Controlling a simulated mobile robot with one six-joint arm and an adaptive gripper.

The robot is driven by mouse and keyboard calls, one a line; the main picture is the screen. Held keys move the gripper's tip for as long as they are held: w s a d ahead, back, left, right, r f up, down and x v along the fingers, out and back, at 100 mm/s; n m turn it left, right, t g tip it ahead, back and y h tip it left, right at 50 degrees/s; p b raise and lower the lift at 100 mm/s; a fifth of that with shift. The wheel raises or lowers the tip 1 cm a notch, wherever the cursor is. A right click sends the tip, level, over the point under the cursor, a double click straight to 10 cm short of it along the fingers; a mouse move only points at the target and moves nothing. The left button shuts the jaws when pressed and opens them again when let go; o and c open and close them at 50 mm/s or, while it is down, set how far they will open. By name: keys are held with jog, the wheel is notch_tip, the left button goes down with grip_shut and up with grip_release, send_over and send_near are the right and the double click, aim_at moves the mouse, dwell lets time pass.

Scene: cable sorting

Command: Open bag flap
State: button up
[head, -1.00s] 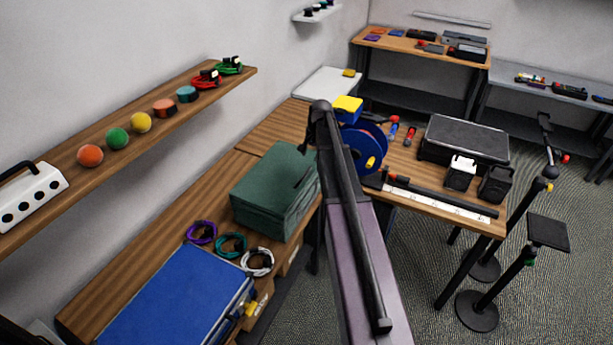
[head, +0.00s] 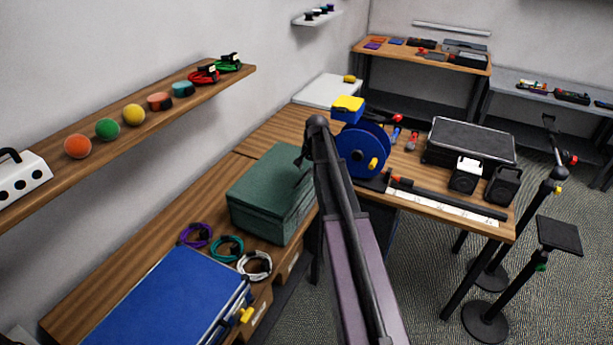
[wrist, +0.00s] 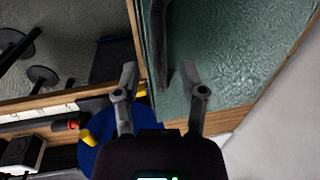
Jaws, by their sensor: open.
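The green bag (head: 262,185) sits on the wooden bench in the head view, its top lying flat and closed. My gripper (head: 298,163) is at the top of the bag near its far right corner, small and partly hidden by my arm. In the wrist view my gripper (wrist: 158,75) is open, one finger over the bag's green surface (wrist: 235,50) and the other beyond its edge. A dark upright strip (wrist: 158,40) at the bag's edge shows between the fingers. I cannot tell whether either finger touches it.
A blue case (head: 165,305) and purple, teal and white cable coils (head: 228,248) lie in front of the bag. A blue reel (head: 362,152) stands close behind my arm. A shelf (head: 150,108) with several coloured balls is on the left wall.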

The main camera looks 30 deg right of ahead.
jog(key=shift+w+f+b, duration=0.1)
jog(key=shift+f+b, duration=0.35)
jog(key=shift+f, duration=0.2)
jog(key=shift+c, duration=0.2)
grip_shut()
